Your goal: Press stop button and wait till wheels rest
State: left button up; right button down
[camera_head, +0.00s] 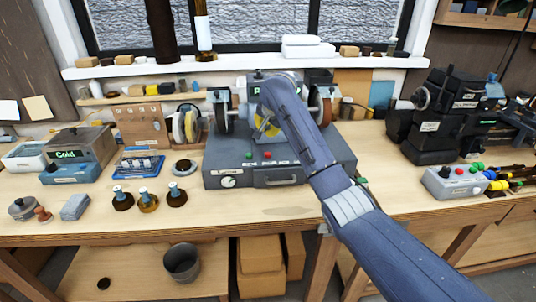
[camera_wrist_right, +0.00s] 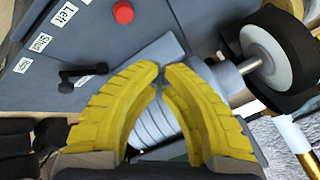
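The grey bench grinder (camera_head: 222,160) stands mid-bench, with a dark wheel (camera_head: 222,112) at its left and a brown-rimmed wheel (camera_head: 322,105) at its right. Whether they spin cannot be told. A green button (camera_head: 250,156) and a red button (camera_head: 267,155) sit on its front base. My right gripper (camera_head: 266,124) is at the grinder, above and behind these buttons, partly hidden by my arm. In the right wrist view, its yellow fingers (camera_wrist_right: 162,68) nearly meet at the tips, with nothing between them. A red button (camera_wrist_right: 123,12) lies beyond them, apart, near labels. My left gripper is out of view.
A grey control box (camera_head: 452,184) and a black machine (camera_head: 446,118) stand at the right. Small bottles (camera_head: 148,200), a cold-labelled box (camera_head: 80,148) and a blue tray (camera_head: 138,163) are at the left. The bench front before the grinder is mostly clear.

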aim_at(268, 154)
jog(key=shift+f, duration=2.9)
jog(key=c, duration=2.1)
grip_release()
grip_shut()
jog(key=shift+f, duration=0.2)
jog(key=shift+f, duration=0.25)
